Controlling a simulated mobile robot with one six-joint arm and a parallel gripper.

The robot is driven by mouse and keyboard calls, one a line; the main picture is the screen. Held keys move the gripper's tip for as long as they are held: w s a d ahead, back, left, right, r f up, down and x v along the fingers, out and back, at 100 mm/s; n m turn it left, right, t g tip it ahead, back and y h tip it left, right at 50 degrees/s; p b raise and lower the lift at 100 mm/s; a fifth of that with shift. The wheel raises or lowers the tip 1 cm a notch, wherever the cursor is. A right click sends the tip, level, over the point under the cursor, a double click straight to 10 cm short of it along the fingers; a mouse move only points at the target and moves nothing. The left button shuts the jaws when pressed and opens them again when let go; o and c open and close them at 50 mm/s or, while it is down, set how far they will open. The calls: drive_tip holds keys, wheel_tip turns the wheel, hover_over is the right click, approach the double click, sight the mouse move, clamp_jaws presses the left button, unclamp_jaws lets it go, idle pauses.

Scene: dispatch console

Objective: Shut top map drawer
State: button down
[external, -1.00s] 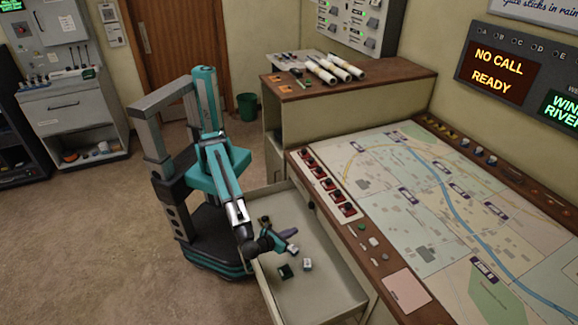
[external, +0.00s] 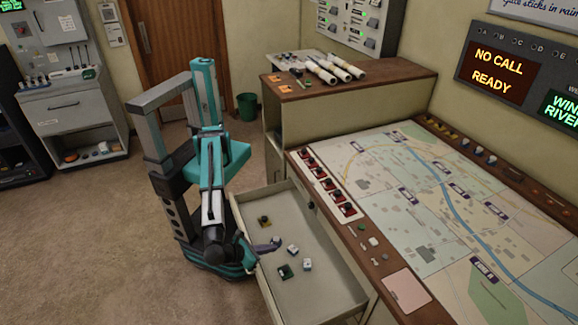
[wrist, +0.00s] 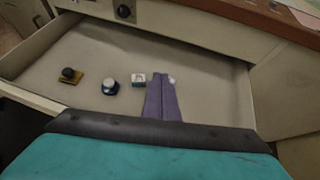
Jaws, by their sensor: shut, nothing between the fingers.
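The map drawer (external: 335,293) is pulled open from under the map table, and its inside shows in the external view. In the wrist view, its tray floor (wrist: 210,90) lies ahead under the table edge. My gripper (external: 272,244) is shut and empty. Its purple fingers (wrist: 161,95) point into the drawer from the front side, over the near part of the tray. I cannot tell whether they touch the drawer. My wrist hides part of the drawer's front.
Several small items lie in the drawer, including a yellow block with a black knob (wrist: 70,75), a dark round piece (wrist: 110,86) and a small white box (wrist: 138,80). The map table (external: 440,215) stands behind the drawer. The carpet (external: 100,230) at left is clear.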

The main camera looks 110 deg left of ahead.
drive_tip(key=s+d+m+h+p, duration=0.1)
drive_tip(key=s+d+h+p, duration=0.1)
drive_tip(key=s+d, duration=0.5)
drive_tip(key=s+d+m+h+p, duration=0.1)
drive_tip(key=s+d+p, duration=0.15)
drive_tip(key=d, duration=0.95)
drive_tip(key=f, duration=0.2)
drive_tip(key=s+f, duration=0.1)
drive_tip(key=f, duration=0.2)
drive_tip(key=shift+s, duration=0.15)
drive_tip(key=shift+a, duration=0.15)
drive_tip(key=w+a+r+p+x, duration=0.1)
drive_tip(key=r+p+x, duration=0.1)
drive_tip(key=x, duration=1)
drive_tip(key=shift+w+a+f, duration=0.2)
drive_tip(key=shift+w+a, duration=0.05)
drive_tip(key=shift+w, duration=0.3)
